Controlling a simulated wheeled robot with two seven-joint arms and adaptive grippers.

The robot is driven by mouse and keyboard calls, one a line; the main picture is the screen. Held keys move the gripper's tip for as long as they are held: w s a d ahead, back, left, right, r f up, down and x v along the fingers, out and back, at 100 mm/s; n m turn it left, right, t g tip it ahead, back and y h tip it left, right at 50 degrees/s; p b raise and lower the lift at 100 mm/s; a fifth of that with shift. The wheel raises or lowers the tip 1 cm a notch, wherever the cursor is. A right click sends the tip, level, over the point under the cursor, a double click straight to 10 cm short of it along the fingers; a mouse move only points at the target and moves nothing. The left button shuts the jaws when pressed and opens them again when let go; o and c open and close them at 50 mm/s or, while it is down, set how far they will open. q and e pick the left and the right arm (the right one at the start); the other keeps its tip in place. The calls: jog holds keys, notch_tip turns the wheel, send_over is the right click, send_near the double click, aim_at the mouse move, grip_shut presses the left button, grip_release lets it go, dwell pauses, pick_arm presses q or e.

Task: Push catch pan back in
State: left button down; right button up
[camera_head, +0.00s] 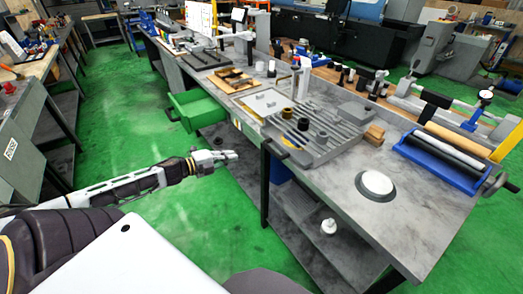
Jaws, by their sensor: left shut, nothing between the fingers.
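A green open-topped pan (203,108) juts out from the front of the long bench, left of centre in the head view; it looks like the catch pan, but I cannot be sure. Its inner end is hidden under the bench top. My left gripper (232,156) is shut and empty. It is in front of the bench, nearer to me than the green pan and apart from it. My left arm reaches in from the left, above the green floor. My right gripper is not in view.
The bench top (345,205) carries a grey grooved fixture (325,130) with a dark handle by the front edge, a round white-topped disc (376,183) and a blue roller unit (440,160). A lower shelf (318,228) holds a white object. Green floor (125,120) is open at left.

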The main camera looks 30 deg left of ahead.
aim_at(265, 147)
pick_arm(q)
jog(key=shift+m+h, duration=0.3)
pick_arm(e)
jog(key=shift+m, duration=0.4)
pick_arm(q)
jog(key=shift+d, duration=0.15)
